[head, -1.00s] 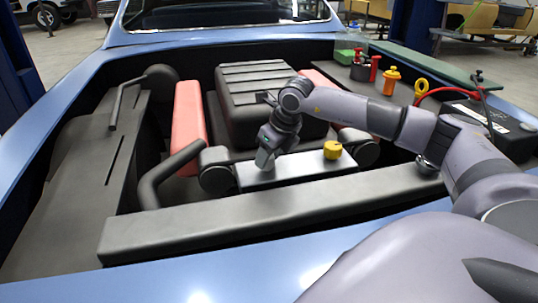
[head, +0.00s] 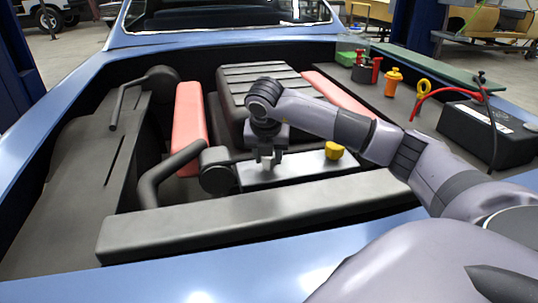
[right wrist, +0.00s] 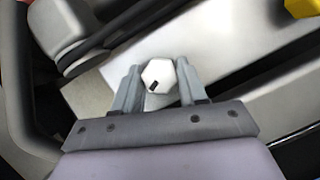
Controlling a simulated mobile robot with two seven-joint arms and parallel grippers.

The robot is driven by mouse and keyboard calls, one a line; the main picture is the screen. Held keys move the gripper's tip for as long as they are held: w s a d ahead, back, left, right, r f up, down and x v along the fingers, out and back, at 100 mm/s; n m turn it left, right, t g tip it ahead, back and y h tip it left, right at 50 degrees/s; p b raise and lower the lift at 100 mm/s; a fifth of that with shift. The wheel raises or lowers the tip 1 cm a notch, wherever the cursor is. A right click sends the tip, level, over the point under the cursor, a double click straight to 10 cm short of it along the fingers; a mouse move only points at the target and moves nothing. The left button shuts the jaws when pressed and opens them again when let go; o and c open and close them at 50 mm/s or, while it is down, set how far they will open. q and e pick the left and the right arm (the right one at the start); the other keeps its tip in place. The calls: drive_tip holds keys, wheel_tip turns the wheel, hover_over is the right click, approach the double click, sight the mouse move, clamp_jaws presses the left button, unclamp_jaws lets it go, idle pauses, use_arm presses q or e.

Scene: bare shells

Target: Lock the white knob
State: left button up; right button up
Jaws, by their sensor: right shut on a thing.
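The white knob (right wrist: 158,75) is a small faceted cap with a short black mark on its face, which points to the lower left in the right wrist view. It sits on the pale metal panel (head: 305,168) in the engine bay. My right gripper (right wrist: 158,82) is shut on the knob, with one finger on each side of it. In the head view the right gripper (head: 267,160) points down at the left part of the panel, and the knob is too hidden there to make out. My left gripper is not in view.
A yellow cap (head: 334,150) stands on the panel to the right of my gripper. A black ribbed engine cover (head: 258,82) lies behind, and a dark bar (head: 250,215) runs along the front.

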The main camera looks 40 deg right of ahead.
drive_tip(key=m+g, duration=0.1)
drive_tip(key=m, duration=0.3)
drive_tip(key=shift+h, duration=0.4)
drive_tip(key=shift+w+m+g, duration=0.1)
drive_tip(key=shift+m+g, duration=0.3)
drive_tip(key=o, duration=1.1)
drive_tip(key=shift+c, duration=0.2)
drive_tip(key=shift+a+r, duration=0.1)
